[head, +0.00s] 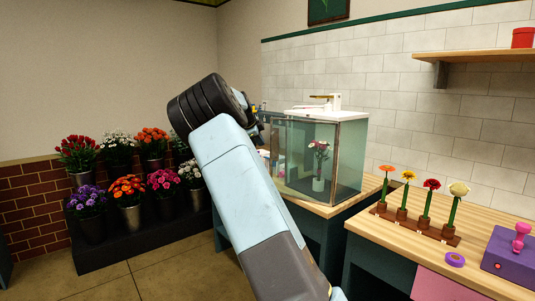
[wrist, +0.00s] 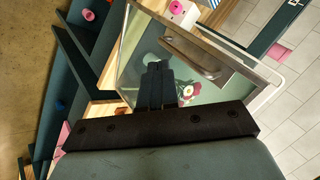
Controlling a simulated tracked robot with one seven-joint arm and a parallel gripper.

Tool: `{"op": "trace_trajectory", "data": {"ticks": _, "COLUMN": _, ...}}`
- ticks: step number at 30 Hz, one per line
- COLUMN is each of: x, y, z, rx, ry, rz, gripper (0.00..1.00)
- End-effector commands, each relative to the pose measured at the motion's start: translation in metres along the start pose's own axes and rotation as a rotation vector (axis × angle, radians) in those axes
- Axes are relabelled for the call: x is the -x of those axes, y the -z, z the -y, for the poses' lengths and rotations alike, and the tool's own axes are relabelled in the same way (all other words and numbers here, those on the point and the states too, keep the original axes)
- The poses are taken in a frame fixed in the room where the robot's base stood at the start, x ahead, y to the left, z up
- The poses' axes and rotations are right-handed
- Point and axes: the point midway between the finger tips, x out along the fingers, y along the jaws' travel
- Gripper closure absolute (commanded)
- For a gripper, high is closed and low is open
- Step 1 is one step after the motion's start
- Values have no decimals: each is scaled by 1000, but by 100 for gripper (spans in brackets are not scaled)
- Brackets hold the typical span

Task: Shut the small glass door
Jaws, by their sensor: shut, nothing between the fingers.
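A small glass case (head: 350,150) stands on the wooden counter, with a vase of pink flowers (head: 319,150) inside. Its thin-framed glass door (head: 291,165) is on the left front side, partly hidden by my arm; how far it stands open is hard to tell. In the wrist view, the glass with its pale frame (wrist: 126,35) lies beyond my gripper (wrist: 160,66), whose two dark fingers are together and empty. A metal bar (wrist: 200,52) runs past the fingertips. Red and white flowers (wrist: 188,91) show beside the fingers. I cannot tell whether the fingers touch the glass.
A rack of single flowers (head: 415,225), a roll of purple tape (head: 455,259) and a purple box (head: 512,258) stand on the right counter. Buckets of flowers fill a dark stand (head: 150,242) at left.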

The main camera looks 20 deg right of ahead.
Motion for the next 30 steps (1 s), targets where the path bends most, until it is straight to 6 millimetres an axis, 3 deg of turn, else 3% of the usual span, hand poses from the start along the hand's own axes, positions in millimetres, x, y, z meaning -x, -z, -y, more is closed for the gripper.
{"op": "trace_trajectory", "data": {"ticks": 1, "x": 6, "y": 1, "z": -15, "rx": 66, "ry": -23, "rz": -5, "gripper": 100}}
{"op": "trace_trajectory", "data": {"ticks": 4, "x": 11, "y": 4, "z": -36, "rx": 173, "ry": -54, "rz": -21, "gripper": 100}}
{"op": "trace_trajectory", "data": {"ticks": 10, "x": 6, "y": 8, "z": -47, "rx": 236, "ry": -72, "rz": -32, "gripper": 100}}
{"op": "trace_trajectory", "data": {"ticks": 27, "x": -88, "y": 11, "z": -52, "rx": 232, "ry": -71, "rz": -32, "gripper": 100}}
{"op": "trace_trajectory", "data": {"ticks": 30, "x": -93, "y": 9, "z": -39, "rx": 231, "ry": -68, "rz": -32, "gripper": 100}}
